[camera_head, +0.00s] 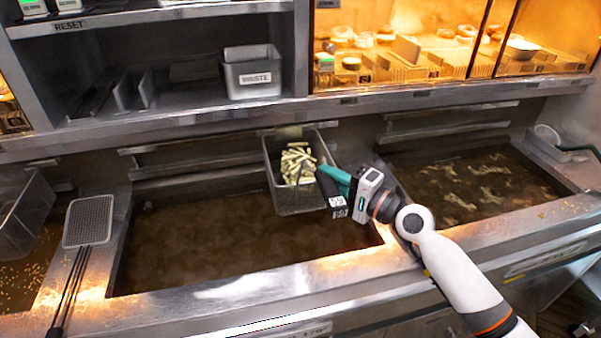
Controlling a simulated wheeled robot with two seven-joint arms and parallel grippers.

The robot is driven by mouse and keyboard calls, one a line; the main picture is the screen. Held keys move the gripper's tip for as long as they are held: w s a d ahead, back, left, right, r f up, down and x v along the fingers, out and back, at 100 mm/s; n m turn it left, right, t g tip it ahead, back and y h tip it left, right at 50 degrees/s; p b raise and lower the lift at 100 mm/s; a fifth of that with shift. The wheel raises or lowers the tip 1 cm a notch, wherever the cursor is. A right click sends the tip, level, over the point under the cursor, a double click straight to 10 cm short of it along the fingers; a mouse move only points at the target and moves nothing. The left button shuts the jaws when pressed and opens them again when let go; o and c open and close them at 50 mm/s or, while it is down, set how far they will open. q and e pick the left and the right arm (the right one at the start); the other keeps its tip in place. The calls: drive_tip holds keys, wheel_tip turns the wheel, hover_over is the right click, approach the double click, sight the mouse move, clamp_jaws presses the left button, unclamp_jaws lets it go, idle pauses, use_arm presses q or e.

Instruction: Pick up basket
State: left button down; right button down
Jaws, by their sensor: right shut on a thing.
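The wire basket (302,206) hangs at the right part of the middle fryer vat. It holds a heap of pale fries (298,163). My right gripper (330,183) comes in from the right and is shut on the basket's near side, where the handle would be. The gripper hides the handle and the exact contact. I cannot tell whether the basket touches the oil. My left gripper is not in view.
The middle vat (220,240) holds brown oil, and its left part is clear. A right vat (470,185) has pieces frying. A mesh skimmer (90,221) lies on the left divider.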

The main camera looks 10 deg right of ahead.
drive_tip(key=shift+r, duration=0.3)
drive_tip(key=shift+r, duration=1.7)
drive_tip(key=b+v, duration=0.8)
drive_tip(key=v, duration=1)
drive_tip(key=shift+s+r, duration=0.1)
drive_tip(key=shift+r, duration=0.05)
